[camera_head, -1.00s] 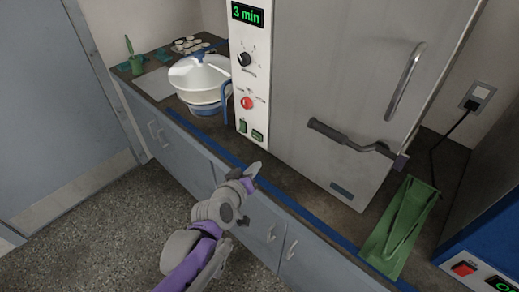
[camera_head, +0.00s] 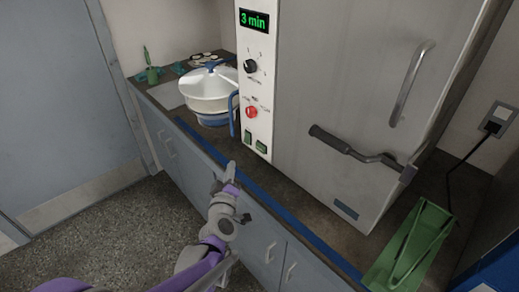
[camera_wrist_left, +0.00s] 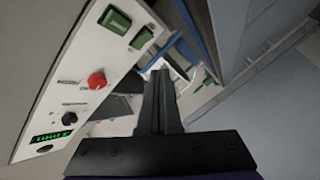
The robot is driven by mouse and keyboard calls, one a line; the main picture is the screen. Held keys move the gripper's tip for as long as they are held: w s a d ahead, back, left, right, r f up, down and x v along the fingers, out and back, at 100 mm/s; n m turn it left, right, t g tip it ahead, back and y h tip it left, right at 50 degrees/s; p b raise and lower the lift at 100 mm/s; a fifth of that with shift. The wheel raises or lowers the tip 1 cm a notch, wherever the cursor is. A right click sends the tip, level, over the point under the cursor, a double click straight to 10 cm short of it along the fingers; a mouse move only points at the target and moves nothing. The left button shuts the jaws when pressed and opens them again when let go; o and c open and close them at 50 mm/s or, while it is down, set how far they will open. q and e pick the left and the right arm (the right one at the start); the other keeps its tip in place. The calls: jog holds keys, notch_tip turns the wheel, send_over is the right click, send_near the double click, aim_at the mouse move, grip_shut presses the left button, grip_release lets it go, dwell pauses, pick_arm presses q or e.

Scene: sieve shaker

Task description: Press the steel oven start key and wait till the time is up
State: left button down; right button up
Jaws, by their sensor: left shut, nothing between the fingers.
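The steel oven (camera_head: 335,90) stands on the counter with its door shut. Its white control panel (camera_head: 257,90) has a green display (camera_head: 254,19) reading 3 min, a black knob (camera_head: 250,66), a red button (camera_head: 252,112) and two green keys (camera_head: 248,137) near the bottom. I cannot read which is the start key. In the left wrist view the green keys (camera_wrist_left: 115,20) and red button (camera_wrist_left: 97,80) lie left of my fingers. My left gripper (camera_head: 231,164) is shut and empty, in front of the counter edge, below the panel and apart from it. My right gripper is out of view.
A white lidded pot (camera_head: 207,90) with a blue handle stands left of the oven. The oven's door lever (camera_head: 350,148) juts forward. A green scoop-like tray (camera_head: 410,248) lies at the right. A blue strip (camera_head: 290,222) runs along the counter's front edge.

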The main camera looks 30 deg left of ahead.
pick_arm(q)
jog(key=b, duration=0.2)
send_near(257, 147)
jog(key=shift+w+a+f, duration=0.15)
jog(key=shift+w+a, duration=0.7)
jog(key=shift+w, duration=0.25)
jog(key=shift+w+a+f, duration=0.2)
jog(key=shift+w+a, duration=0.6)
jog(key=shift+w, duration=0.3)
jog(key=shift+w+d, duration=0.1)
jog(key=shift+w, duration=0.05)
jog(key=shift+w+d, duration=0.1)
jog(key=shift+w, duration=0.15)
jog(key=shift+w+d, duration=0.15)
jog(key=shift+w, duration=0.3)
dwell(0.7)
jog(key=shift+s, duration=0.1)
jog(key=shift+s+a, duration=0.35)
jog(key=shift+s, duration=0.4)
jog(key=shift+s, duration=0.1)
